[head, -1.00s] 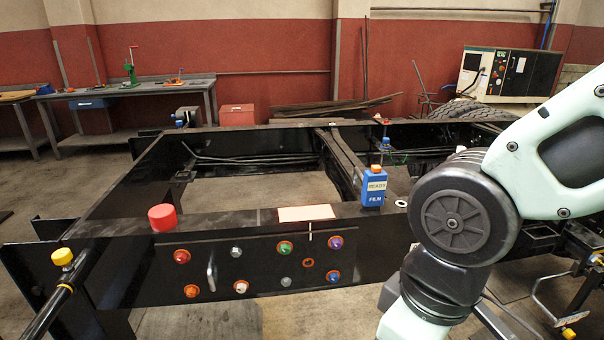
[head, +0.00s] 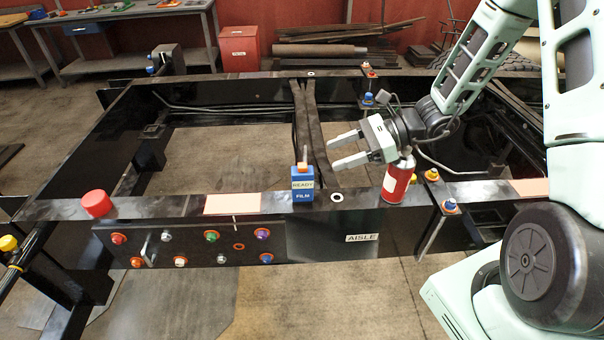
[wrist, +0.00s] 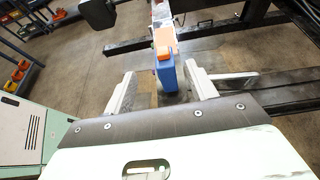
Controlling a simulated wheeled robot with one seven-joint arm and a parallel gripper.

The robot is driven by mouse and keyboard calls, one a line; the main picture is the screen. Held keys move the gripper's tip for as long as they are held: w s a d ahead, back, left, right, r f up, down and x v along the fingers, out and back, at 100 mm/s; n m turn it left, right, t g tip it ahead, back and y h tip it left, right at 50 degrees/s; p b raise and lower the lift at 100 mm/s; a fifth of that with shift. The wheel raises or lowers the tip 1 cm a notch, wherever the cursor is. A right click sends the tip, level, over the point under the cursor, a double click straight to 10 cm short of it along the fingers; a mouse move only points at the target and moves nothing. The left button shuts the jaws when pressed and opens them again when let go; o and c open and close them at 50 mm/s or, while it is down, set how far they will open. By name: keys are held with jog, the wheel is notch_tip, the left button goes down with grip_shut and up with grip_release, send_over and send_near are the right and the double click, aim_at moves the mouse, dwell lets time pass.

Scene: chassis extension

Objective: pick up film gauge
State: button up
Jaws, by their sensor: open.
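The film gauge (head: 303,190) is a small blue box with an orange top and labels reading READY and FILM. It stands upright on the near black chassis rail. My gripper (head: 333,153) is open and empty, its fingers pointing left, above and just right of the gauge in the head view. In the wrist view the gauge (wrist: 167,75) shows beyond and between the two spread fingertips of my gripper (wrist: 160,74), apart from both.
On the near rail are a red cap (head: 97,204), a pale pad (head: 232,204) and a red can (head: 397,182), which stands close below my gripper. Knobs (head: 211,236) cover the rail's front panel. Crossbars (head: 312,135) lie behind the gauge.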

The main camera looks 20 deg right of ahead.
aim_at(298, 169)
jog(key=x, duration=0.2)
jog(key=p+x, duration=0.1)
jog(key=x, duration=0.1)
jog(key=p+x, duration=0.1)
jog(key=x, duration=0.1)
jog(key=shift+w+f, duration=0.1)
jog(key=shift+w, duration=0.2)
jog(key=p+x, duration=0.3)
jog(key=x, duration=0.1)
jog(key=shift+a+f, duration=0.1)
jog(key=shift+a, duration=0.05)
jog(key=shift+w+a+f, duration=0.1)
jog(key=shift+a+f, duration=0.25)
jog(key=shift+a, duration=0.05)
grip_shut()
